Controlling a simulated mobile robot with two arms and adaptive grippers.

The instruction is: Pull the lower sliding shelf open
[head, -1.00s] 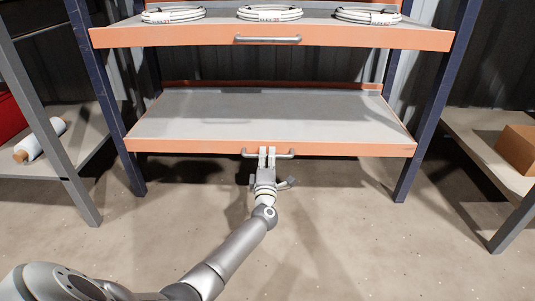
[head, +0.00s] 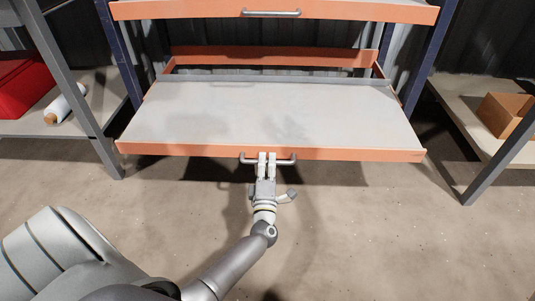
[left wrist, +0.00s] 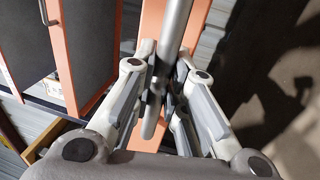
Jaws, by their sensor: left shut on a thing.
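The lower sliding shelf (head: 275,112) is a grey board with an orange front edge, and it stands out from the rack toward me. Its top is bare. Its metal bar handle (head: 285,161) is on the middle of the front edge. My left gripper (head: 267,158) is shut on this handle, its two fingers side by side at the bar. In the left wrist view the grey handle bar (left wrist: 174,30) runs between the fingers of the left gripper (left wrist: 162,88), in front of the orange edge. My right gripper is not in view.
The upper shelf (head: 345,11) with its own handle (head: 271,13) is above. Dark blue rack posts stand at both sides. A side shelf at left holds a red box (head: 22,88) and a white roll (head: 65,104). A cardboard box (head: 503,112) is at right. The floor in front is clear.

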